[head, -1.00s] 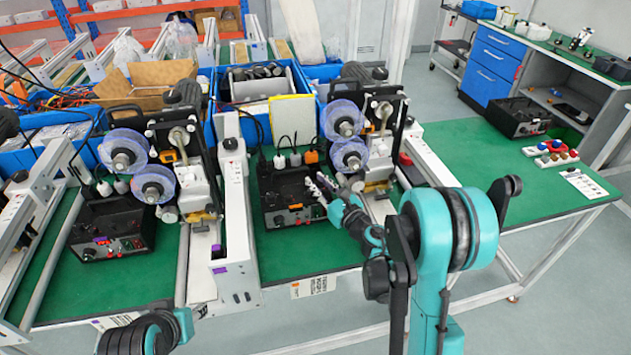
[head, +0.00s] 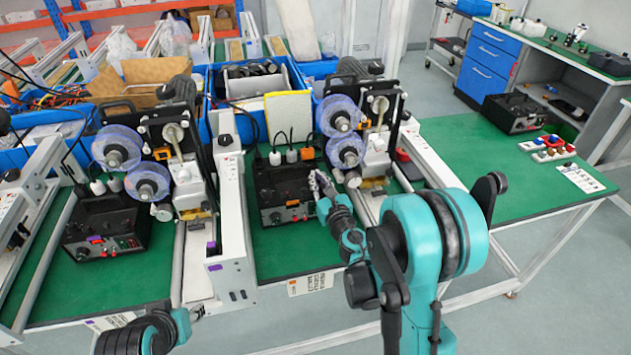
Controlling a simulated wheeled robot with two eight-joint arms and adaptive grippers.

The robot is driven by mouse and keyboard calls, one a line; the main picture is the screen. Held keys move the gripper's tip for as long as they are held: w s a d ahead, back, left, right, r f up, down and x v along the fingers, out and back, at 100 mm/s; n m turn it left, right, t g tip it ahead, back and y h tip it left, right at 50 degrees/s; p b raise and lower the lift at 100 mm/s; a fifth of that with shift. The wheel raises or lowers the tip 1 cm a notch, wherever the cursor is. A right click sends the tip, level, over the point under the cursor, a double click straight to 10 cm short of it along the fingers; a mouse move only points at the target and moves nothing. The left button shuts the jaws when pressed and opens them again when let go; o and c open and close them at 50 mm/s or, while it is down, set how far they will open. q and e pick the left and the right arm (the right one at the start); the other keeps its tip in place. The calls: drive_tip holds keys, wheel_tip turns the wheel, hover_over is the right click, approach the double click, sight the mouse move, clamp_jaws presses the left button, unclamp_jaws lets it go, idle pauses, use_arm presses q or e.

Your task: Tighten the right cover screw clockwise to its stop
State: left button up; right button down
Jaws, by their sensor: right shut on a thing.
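My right gripper (head: 318,182) is at the right side of the black control box (head: 284,192), left of the right-hand coder (head: 375,140). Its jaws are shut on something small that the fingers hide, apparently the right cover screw. The screw itself is too small and covered to make out. The coder's silver round knob (head: 353,179) shows just right of the jaws, apart from them. My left gripper (head: 198,312) shows only as a small tip at the table's front edge, low left. Its jaws cannot be made out.
A second coder (head: 180,150) with its own control box (head: 105,228) stands to the left. A white rail post (head: 231,200) stands between the stations. Blue bins (head: 262,103) crowd the back.

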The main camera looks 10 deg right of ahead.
drive_tip(key=m+h, duration=0.1)
drive_tip(key=h, duration=0.1)
drive_tip(key=m+h, duration=0.2)
drive_tip(key=h, duration=0.1)
drive_tip(key=shift+d+m+h+b, duration=0.3)
drive_tip(key=shift+d, duration=0.05)
drive_tip(key=shift+s+d+m+g+h, duration=0.1)
drive_tip(key=shift+d+m+g+h, duration=0.15)
drive_tip(key=shift+m+g+h, duration=0.55)
drive_tip(key=shift+s+d+m+g+h, duration=0.1)
drive_tip(key=shift+d+m+g+h, duration=0.15)
drive_tip(key=shift+m+h, duration=0.6)
drive_tip(key=shift+s+d+m+g+h, duration=0.1)
drive_tip(key=shift+d+m+g+h, duration=0.25)
drive_tip(key=shift+h, duration=0.9)
drive_tip(key=c, duration=1.8)
unclamp_jaws()
drive_tip(key=shift+o, duration=0.2)
